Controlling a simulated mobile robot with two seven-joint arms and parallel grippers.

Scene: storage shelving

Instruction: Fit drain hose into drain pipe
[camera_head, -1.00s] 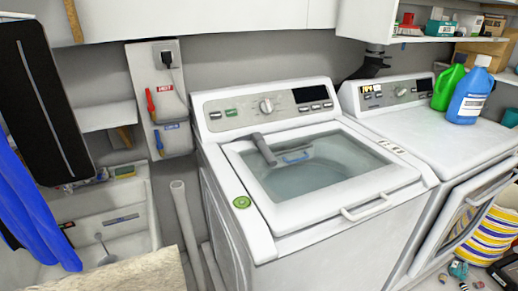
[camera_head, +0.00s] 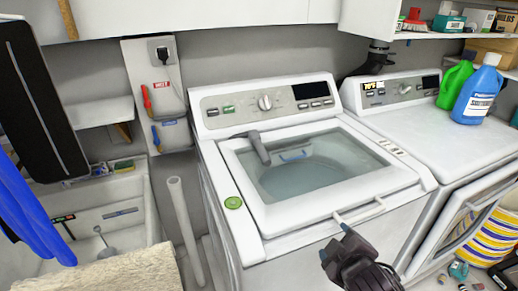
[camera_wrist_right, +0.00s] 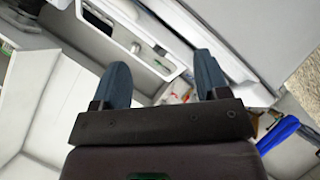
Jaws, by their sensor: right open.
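The grey drain hose (camera_head: 259,147) lies on the washer's lid, its end over the glass and the rest running back toward the control panel. The drain pipe (camera_head: 186,228) is a pale, upright, open-topped tube standing left of the washer (camera_head: 311,180). The hose end is apart from the pipe, to its upper right. My right gripper (camera_head: 334,241) is in front of the washer, close to the lid handle, and well away from the hose. In the right wrist view the gripper (camera_wrist_right: 162,72) has its two fingers apart with nothing between them. My left gripper is not in view.
A utility sink (camera_head: 140,190) stands at the left, with beige cloth (camera_head: 110,272) at its front. A dryer (camera_head: 425,135) stands right of the washer, with green (camera_head: 455,84) and blue (camera_head: 477,94) bottles on top. A striped basket (camera_head: 478,238) is at the right.

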